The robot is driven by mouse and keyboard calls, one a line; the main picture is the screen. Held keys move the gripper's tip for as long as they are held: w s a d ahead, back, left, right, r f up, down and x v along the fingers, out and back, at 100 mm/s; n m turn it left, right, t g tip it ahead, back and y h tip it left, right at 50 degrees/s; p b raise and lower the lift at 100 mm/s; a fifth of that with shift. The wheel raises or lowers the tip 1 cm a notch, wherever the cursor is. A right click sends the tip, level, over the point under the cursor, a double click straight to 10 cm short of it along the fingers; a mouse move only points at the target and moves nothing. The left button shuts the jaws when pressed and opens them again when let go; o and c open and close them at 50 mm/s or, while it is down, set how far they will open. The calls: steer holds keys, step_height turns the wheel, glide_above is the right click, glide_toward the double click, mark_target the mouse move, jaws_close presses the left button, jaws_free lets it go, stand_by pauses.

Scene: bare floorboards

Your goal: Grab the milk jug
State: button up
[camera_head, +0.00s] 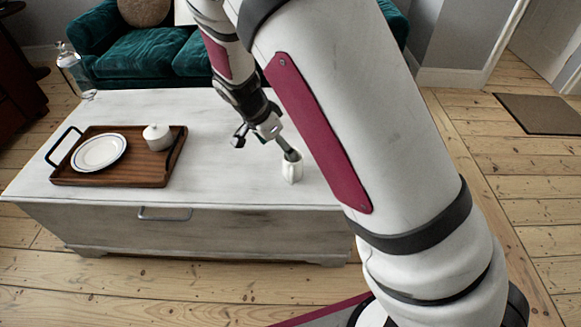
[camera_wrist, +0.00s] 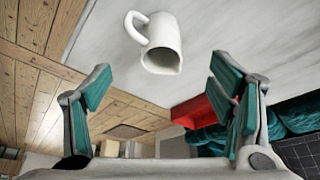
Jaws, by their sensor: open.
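The milk jug is a small white jug (camera_head: 292,172) on the white tabletop, right of the tray. In the wrist view the jug (camera_wrist: 165,40) is at the top middle, its handle to the left. My gripper (camera_head: 266,146) is at the jug's upper left in the head view, with one finger overlapping the jug's top edge in the picture. In the wrist view my gripper (camera_wrist: 160,82) has its two teal-padded fingers wide apart with nothing between them. The jug appears beyond the fingertips; contact cannot be told.
A wooden tray (camera_head: 63,171) with black handles holds a white plate (camera_head: 99,153) and a lidded white pot (camera_head: 157,136). A glass bottle (camera_head: 75,72) stands at the table's far left corner. A green sofa (camera_head: 145,57) is behind. The tabletop (camera_head: 232,180) between tray and jug is clear.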

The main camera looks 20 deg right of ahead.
mark_target(293, 167)
steer(key=b+x, duration=0.5)
steer(key=x, duration=0.8)
steer(key=shift+w+d+f, duration=0.15)
steer(key=shift+d+f, duration=0.05)
steer(key=shift+f, duration=0.1)
steer(key=shift+c, duration=0.2)
steer(key=c, duration=1.3)
